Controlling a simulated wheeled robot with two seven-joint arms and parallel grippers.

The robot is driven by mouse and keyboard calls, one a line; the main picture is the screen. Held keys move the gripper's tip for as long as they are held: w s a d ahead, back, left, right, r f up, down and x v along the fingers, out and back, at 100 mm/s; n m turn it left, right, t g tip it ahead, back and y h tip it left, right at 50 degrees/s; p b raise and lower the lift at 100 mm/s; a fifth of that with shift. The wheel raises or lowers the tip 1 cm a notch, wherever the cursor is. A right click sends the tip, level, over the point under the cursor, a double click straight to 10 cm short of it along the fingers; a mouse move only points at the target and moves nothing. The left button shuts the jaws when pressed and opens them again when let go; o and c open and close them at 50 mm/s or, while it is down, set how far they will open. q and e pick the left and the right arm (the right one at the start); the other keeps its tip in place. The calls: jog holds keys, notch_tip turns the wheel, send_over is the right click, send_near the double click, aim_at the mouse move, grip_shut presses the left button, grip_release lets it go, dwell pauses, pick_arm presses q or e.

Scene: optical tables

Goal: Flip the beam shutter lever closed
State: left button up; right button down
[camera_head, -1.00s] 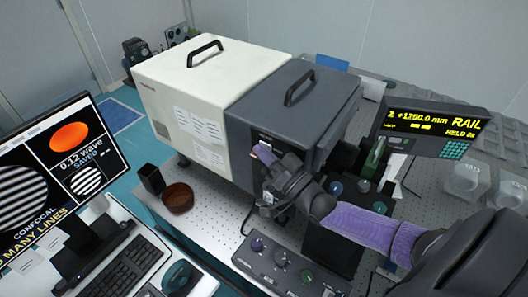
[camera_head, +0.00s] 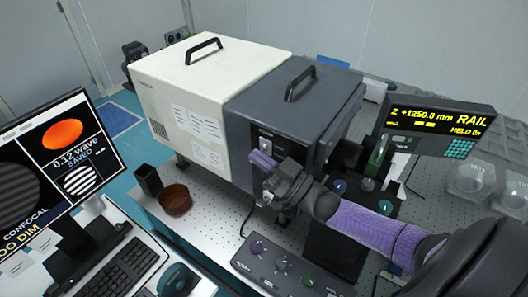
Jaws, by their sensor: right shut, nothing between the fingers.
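The beam shutter panel (camera_head: 265,139) is on the front face of the dark grey housing (camera_head: 300,105). My right gripper (camera_head: 264,160) is shut and empty, with its purple fingertips at this panel. The lever itself is hidden or too small to make out, and I cannot tell whether the fingertips touch it. My left gripper is not in view.
A cream housing (camera_head: 185,75) adjoins the grey one. A knob box (camera_head: 285,268), a brown bowl (camera_head: 176,199) and a black holder (camera_head: 148,180) stand in front. A monitor (camera_head: 45,170) is at left, and a rail readout (camera_head: 440,125) at right.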

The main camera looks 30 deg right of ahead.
jog(key=shift+f+n+y, duration=0.15)
jog(key=shift+n+y, duration=0.25)
jog(key=shift+n, duration=0.2)
jog(key=s+d, duration=0.5)
jog(key=s, duration=0.7)
jog(key=shift+d+f, duration=0.2)
jog(key=shift+d, duration=0.15)
jog(key=shift+w, duration=0.1)
